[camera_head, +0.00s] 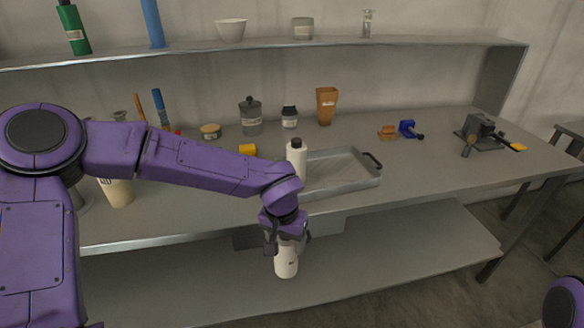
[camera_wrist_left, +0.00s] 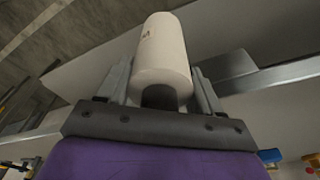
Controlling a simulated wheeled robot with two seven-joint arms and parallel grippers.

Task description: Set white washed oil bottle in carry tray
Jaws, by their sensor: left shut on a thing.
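My left gripper (camera_head: 287,241) is shut on a white bottle (camera_head: 286,262). It holds the bottle in front of the table's front edge, below the top's height. In the left wrist view the bottle (camera_wrist_left: 163,52) lies between the two fingers, its dark neck toward the palm; its small label is unreadable. The carry tray (camera_head: 345,178), a shallow grey metal tray with dark handles, sits on the table behind and right of the gripper. Another white bottle (camera_head: 297,156) with a black cap stands upright at the tray's left end; my arm hides its base. My right gripper is out of view.
The table's front edge (camera_head: 400,188) lies between the held bottle and the tray. A lower shelf (camera_head: 400,245) is beneath. A grey canister (camera_head: 250,117), a small jar (camera_head: 289,117) and an orange container (camera_head: 327,105) stand behind the tray.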

